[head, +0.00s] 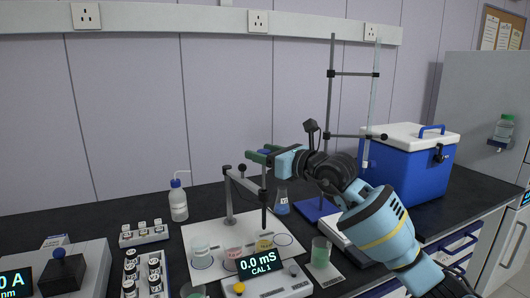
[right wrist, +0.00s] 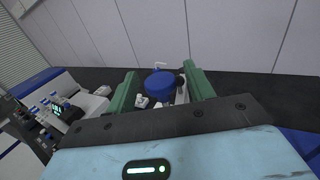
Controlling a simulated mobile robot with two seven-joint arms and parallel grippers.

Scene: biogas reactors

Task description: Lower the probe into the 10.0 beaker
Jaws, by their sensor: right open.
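The probe (head: 264,205) is a dark upright rod held by the arm of a small stand (head: 229,195). Its lower end is over or just at the yellow beaker (head: 265,245); I cannot tell if it is inside. A pink beaker (head: 233,252) and a pale bluish beaker (head: 201,256) stand to the left. Their labels are too small to read, so I cannot tell which is 10.0. My right gripper (head: 262,154) is open at the probe's top. In the right wrist view the blue cap (right wrist: 160,83) lies between the green fingers. My left gripper is not in view.
A meter (head: 265,275) reading 0.0 mS is in front of the beakers. A wash bottle (head: 178,202) stands behind left. A green-liquid beaker (head: 320,252), a tall stand (head: 329,120) and a blue cooler (head: 402,170) are to the right. Bottle racks (head: 143,235) are at left.

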